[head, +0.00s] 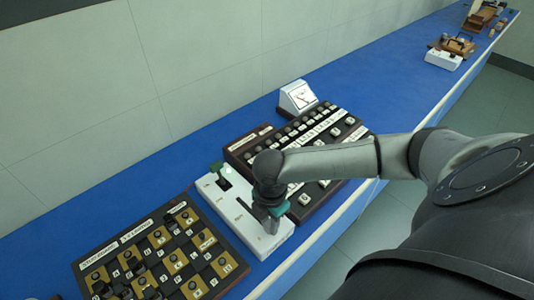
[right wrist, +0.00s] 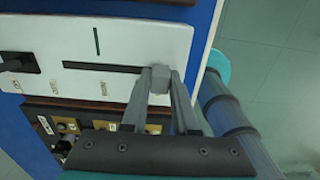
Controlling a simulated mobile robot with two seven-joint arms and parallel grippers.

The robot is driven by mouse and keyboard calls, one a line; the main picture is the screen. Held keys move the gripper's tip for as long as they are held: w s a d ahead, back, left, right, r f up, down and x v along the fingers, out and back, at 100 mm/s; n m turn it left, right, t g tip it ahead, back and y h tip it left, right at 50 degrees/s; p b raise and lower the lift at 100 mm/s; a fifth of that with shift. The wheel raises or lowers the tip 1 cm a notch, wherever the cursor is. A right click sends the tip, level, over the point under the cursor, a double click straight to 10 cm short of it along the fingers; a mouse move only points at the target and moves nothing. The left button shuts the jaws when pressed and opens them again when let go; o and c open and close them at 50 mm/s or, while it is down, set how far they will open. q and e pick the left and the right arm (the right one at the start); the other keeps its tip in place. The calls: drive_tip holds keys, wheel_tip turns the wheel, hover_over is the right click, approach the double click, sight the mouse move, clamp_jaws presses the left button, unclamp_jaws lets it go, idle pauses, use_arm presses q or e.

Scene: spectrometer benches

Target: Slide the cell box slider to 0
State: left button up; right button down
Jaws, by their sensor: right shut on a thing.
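The white cell box (head: 232,207) stands on the blue bench between two dark panels. My right gripper (head: 275,212) is over its near end. In the right wrist view the gripper (right wrist: 160,90) is shut on a small grey slider knob (right wrist: 160,74). The knob is at the right end of a long dark slot (right wrist: 103,68) in the white top (right wrist: 135,28). Small labels lie along the slot, too small to read. In the head view my gripper hides the knob. My left gripper is not in view.
A dark panel with brass squares and knobs (head: 150,262) is on the left. A dark panel with rows of buttons (head: 305,135) is on the right, with a white meter (head: 297,97) behind. The bench edge is close.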

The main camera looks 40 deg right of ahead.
drive_tip(key=shift+s, duration=0.25)
drive_tip(key=c, duration=0.7)
unclamp_jaws()
drive_tip(key=shift+s, duration=0.1)
drive_tip(key=shift+r, duration=0.35)
wheel_tip(320, 180, up, 14)
drive_tip(key=shift+r+p, duration=0.25)
drive_tip(key=shift+p, duration=0.8)
